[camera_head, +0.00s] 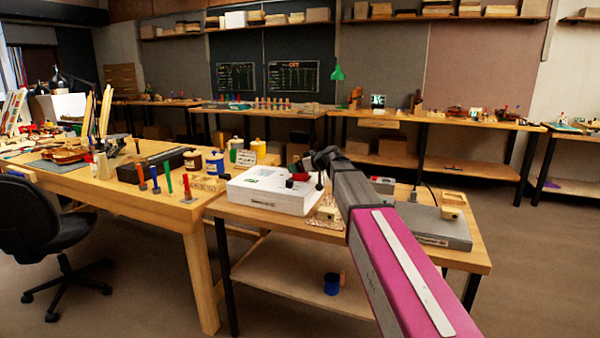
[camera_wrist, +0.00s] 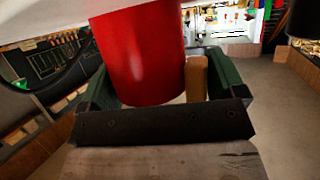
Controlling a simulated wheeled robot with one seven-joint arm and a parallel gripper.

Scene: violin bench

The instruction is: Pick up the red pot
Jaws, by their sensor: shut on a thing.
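The red pot (camera_wrist: 140,55) is a smooth red cylinder and fills the upper middle of the wrist view. My gripper (camera_wrist: 158,78) has its green fingers on either side of it, shut on it. A tan wooden stick-like piece (camera_wrist: 197,78) stands beside the pot, near the right finger. In the head view, only a small red patch of the pot (camera_head: 305,163) shows by my gripper (camera_head: 301,171), above the white box (camera_head: 268,190). My arm partly hides that area, and whether the pot touches the box I cannot tell.
A blue pot (camera_head: 332,284) stands on the lower shelf of the near bench. A grey flat case (camera_head: 432,228) and a small wooden block (camera_head: 453,205) are at the bench's right. Colored-handled tools (camera_head: 168,177) and jars (camera_head: 214,163) stand on the left bench. Open floor lies at right.

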